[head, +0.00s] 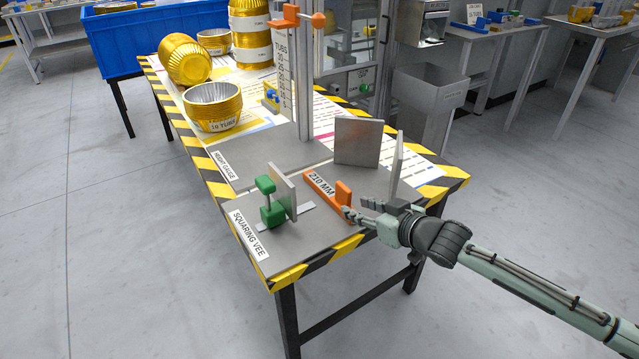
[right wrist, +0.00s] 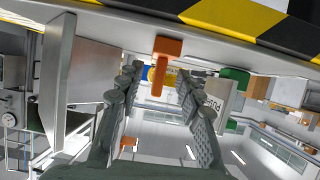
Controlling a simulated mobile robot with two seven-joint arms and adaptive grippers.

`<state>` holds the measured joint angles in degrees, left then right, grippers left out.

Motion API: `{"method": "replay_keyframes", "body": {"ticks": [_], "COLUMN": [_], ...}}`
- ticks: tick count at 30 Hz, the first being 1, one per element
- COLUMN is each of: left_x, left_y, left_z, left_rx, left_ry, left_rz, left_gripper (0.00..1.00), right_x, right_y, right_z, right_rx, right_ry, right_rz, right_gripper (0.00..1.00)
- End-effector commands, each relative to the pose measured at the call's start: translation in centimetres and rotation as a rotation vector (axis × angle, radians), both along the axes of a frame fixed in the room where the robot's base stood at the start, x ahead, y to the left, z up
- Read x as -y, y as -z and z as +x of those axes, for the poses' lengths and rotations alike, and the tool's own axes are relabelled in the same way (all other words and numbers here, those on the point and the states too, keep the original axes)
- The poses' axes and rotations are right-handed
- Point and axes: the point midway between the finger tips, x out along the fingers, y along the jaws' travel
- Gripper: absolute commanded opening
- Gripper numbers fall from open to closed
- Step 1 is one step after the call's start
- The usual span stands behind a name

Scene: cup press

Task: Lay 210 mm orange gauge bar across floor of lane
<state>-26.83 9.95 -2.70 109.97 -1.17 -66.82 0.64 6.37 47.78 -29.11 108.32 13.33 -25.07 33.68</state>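The orange gauge bar (head: 321,186), marked 210 MM, appears to lie on the grey plate of the squaring vee, with an upright grip tab (head: 343,193). It lies between the green clamp with its upright plate (head: 284,196) and two upright grey plates. My right gripper (head: 352,214) is low at the bar's near end. In the right wrist view, an orange part of the bar (right wrist: 166,47) shows between the spread fingers (right wrist: 160,85), with gaps on both sides. The bar's underside is hidden. My left gripper is out of view.
Upright grey plates (head: 358,142) and (head: 397,165) stand behind and right of the bar. The height gauge column (head: 305,75) stands farther back. Gold tubs (head: 213,106) are at the table's far left. A striped edge (head: 305,273) borders the table.

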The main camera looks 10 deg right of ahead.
Motion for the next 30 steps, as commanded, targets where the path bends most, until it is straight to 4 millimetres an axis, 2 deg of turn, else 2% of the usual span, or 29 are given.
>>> {"method": "replay_keyframes", "body": {"ticks": [3,9,16,19,29,30], "left_x": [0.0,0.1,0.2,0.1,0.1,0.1], "left_y": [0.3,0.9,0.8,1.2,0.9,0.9], "left_z": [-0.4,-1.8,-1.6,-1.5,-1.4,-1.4], "left_rx": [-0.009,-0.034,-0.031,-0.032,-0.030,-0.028], "left_ry": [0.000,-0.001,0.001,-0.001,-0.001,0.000], "left_rz": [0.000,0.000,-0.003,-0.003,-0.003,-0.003], "left_gripper": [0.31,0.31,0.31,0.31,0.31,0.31], "right_x": [-0.1,-0.9,-2.2,-2.6,-2.8,-2.8], "right_y": [-0.6,0.0,0.3,1.0,1.3,1.3], "right_z": [0.7,2.7,5.7,6.8,7.4,7.4], "right_rx": [0.013,0.016,0.017,0.015,0.013,0.013], "right_ry": [-0.010,-0.011,-0.012,-0.010,-0.011,-0.011], "right_rz": [0.012,0.013,0.012,0.012,0.010,0.010], "right_gripper": [0.36,0.36,0.36,0.36,0.36,0.31]}}
